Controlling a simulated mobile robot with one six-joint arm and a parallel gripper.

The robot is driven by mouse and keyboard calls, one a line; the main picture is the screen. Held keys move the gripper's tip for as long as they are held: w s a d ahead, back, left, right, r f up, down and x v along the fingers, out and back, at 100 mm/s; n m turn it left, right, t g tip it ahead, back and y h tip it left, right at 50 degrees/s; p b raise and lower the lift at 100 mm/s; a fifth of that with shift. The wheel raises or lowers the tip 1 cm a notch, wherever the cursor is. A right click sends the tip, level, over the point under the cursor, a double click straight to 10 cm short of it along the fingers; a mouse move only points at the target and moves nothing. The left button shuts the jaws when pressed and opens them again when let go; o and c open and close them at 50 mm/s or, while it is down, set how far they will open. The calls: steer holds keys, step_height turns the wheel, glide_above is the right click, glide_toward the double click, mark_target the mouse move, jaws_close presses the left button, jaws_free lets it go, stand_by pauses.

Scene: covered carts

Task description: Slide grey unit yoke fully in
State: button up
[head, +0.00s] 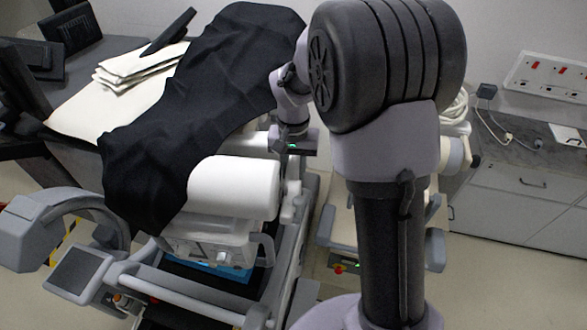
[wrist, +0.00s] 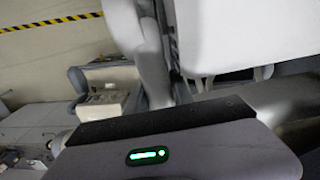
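A grey cart unit with a white cylinder (head: 234,187) on top stands below the black cloth, in the middle of the head view. A grey curved, yoke-like arm (head: 85,203) stands out at its left, beside a tilted screen panel (head: 78,272). I cannot tell for certain which part is the yoke. In the wrist view the housing fills the bottom, close to a blurred pale body (wrist: 245,35). Its fingertips cannot be made out, nor whether it touches anything.
A black cloth (head: 190,100) drapes over the cart and a cream surface with folded cloths (head: 140,65). A grey rail (head: 190,295) runs along the cart's front. Another pale cart (head: 345,225) stands behind my arm. Grey cabinets (head: 520,200) line the right wall, with open floor before them.

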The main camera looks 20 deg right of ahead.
jaws_close()
stand_by(1.1)
steer(key=shift+w+d+r, duration=0.15)
steer(key=shift+w, duration=0.2)
steer(key=shift+w+d, duration=0.2)
steer(key=shift+w, duration=0.15)
steer(key=o, duration=0.8)
jaws_free()
steer(key=shift+s, duration=0.15)
